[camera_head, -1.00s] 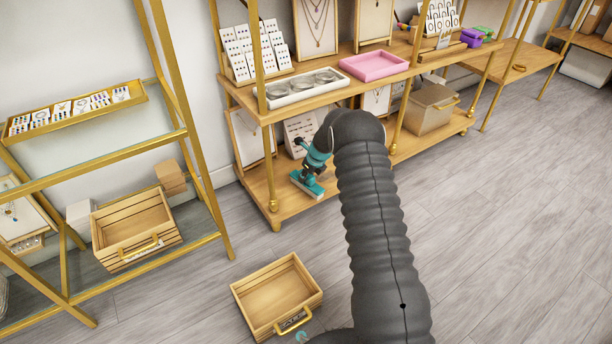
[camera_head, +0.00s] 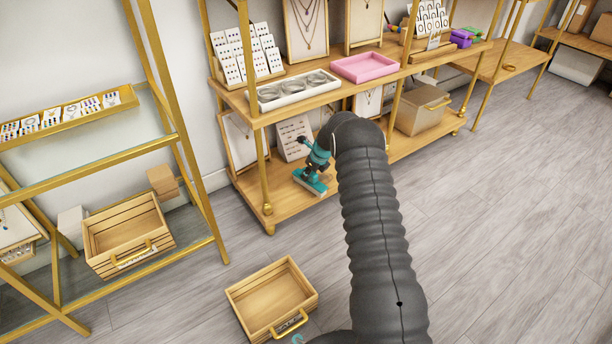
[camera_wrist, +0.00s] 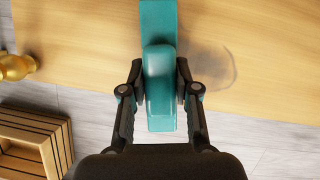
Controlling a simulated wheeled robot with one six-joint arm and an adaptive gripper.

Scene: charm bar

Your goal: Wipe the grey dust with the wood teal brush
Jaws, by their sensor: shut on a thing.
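The teal brush (camera_head: 309,184) is at the lower wooden shelf, its head low at the board; I cannot tell whether it touches. In the wrist view the brush (camera_wrist: 160,85) runs up the middle of the picture. My gripper (camera_wrist: 160,88) is shut on it, one black finger on each side; in the head view my gripper (camera_head: 318,160) is partly hidden by my arm. The grey dust (camera_wrist: 211,66) is a faint round smudge on the shelf board, just right of the brush. I cannot make out the dust in the head view.
The lower shelf (camera_head: 285,203) has a gold front post (camera_head: 264,185) left of the brush. Display cards (camera_head: 293,138) stand behind it, and a beige box (camera_head: 423,110) sits to the right. A wooden crate (camera_head: 235,296) lies on the floor in front. The floor at right is clear.

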